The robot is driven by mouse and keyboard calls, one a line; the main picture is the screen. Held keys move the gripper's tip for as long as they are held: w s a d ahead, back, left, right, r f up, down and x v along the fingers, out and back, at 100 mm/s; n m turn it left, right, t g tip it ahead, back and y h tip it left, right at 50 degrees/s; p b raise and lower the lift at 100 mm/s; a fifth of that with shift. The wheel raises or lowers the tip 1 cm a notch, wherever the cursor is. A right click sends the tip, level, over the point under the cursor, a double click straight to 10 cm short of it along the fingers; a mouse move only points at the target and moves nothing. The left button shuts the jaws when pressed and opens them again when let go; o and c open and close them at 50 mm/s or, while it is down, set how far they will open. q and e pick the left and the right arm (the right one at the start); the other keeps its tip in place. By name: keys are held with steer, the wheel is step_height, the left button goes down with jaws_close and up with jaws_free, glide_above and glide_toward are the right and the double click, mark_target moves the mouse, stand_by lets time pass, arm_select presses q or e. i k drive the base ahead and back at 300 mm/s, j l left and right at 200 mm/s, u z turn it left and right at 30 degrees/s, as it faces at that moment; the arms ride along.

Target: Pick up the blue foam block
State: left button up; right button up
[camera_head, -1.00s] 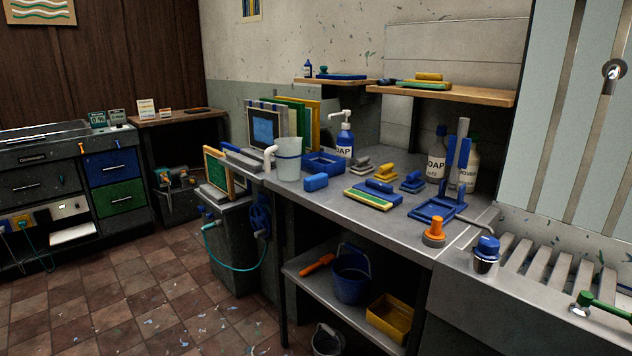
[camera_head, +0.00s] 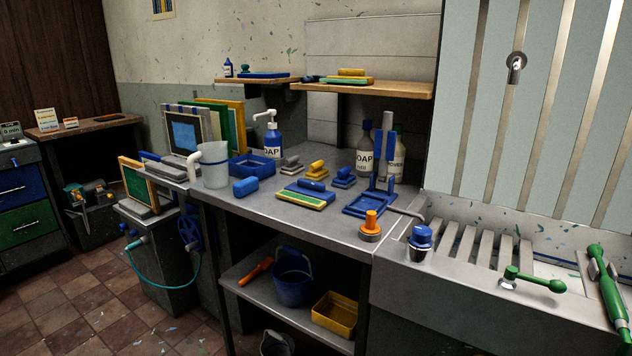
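A small blue block with rounded edges (camera_head: 245,187), which looks like the foam block, lies on the grey worktop (camera_head: 268,207) near its front left edge. It sits just right of a translucent pitcher (camera_head: 215,168) and in front of a blue tray (camera_head: 252,167). Nothing covers it. Neither of my grippers is in view.
A blue-handled tool on a green and yellow board (camera_head: 306,194), a blue stand (camera_head: 370,203), an orange-knobbed tool (camera_head: 370,228) and a soap pump bottle (camera_head: 272,138) share the worktop. The sink (camera_head: 470,290) is at right. A lower shelf holds a blue bucket (camera_head: 293,280).

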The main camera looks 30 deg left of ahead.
mark_target(242, 188)
steer(key=j+z, duration=0.35)
steer(key=j, duration=0.35)
steer(key=j+z, duration=0.4)
steer(key=j, duration=0.35)
steer(key=j+z, duration=0.35)
steer(key=j, duration=0.35)
steer(key=k, duration=0.05)
